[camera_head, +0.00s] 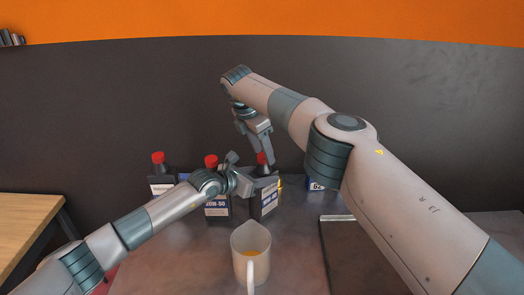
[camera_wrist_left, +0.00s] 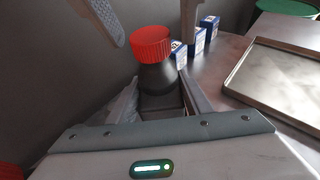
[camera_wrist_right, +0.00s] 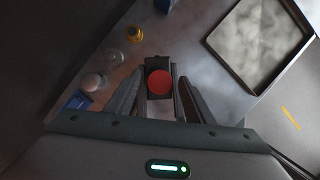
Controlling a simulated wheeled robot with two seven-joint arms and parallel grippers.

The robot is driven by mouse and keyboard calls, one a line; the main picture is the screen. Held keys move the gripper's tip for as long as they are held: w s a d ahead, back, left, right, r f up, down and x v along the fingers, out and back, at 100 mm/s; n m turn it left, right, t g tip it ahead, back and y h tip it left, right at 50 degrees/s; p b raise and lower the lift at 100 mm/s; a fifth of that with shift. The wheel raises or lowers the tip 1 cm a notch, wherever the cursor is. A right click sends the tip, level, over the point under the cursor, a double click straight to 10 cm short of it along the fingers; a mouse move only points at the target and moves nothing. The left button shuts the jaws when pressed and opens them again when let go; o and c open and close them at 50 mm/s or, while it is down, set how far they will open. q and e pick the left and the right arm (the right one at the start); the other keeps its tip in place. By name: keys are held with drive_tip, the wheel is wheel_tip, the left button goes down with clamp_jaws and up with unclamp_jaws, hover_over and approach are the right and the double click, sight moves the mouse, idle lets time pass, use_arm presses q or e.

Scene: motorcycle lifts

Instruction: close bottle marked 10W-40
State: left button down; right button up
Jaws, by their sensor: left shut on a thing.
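A dark bottle (camera_head: 265,199) with a red cap (camera_head: 262,158) stands on the bench, right of two similar bottles; I cannot read its label. My left gripper (camera_head: 247,184) is shut on its body from the left. In the left wrist view the red cap (camera_wrist_left: 152,43) sits on top of the bottle neck; how tight it is cannot be told. My right gripper (camera_head: 262,150) points down from above. Its fingers are apart on either side of the cap, which lies between them in the right wrist view (camera_wrist_right: 159,83).
Another red-capped bottle (camera_head: 217,208) stands just left of the held one, and a third (camera_head: 160,187) further left. A measuring jug (camera_head: 251,270) with amber liquid stands in front. A shallow metal tray (camera_head: 345,218) lies at right. Blue boxes (camera_wrist_left: 193,44) stand behind.

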use_arm(q)
drive_tip(key=shift+f, duration=0.1)
use_arm(e)
drive_tip(key=shift+r, duration=2.2)
drive_tip(key=o, duration=0.6)
drive_tip(key=shift+c, duration=0.2)
drive_tip(key=v, duration=0.7)
drive_tip(key=shift+r, duration=0.2)
drive_tip(key=shift+a, duration=0.1)
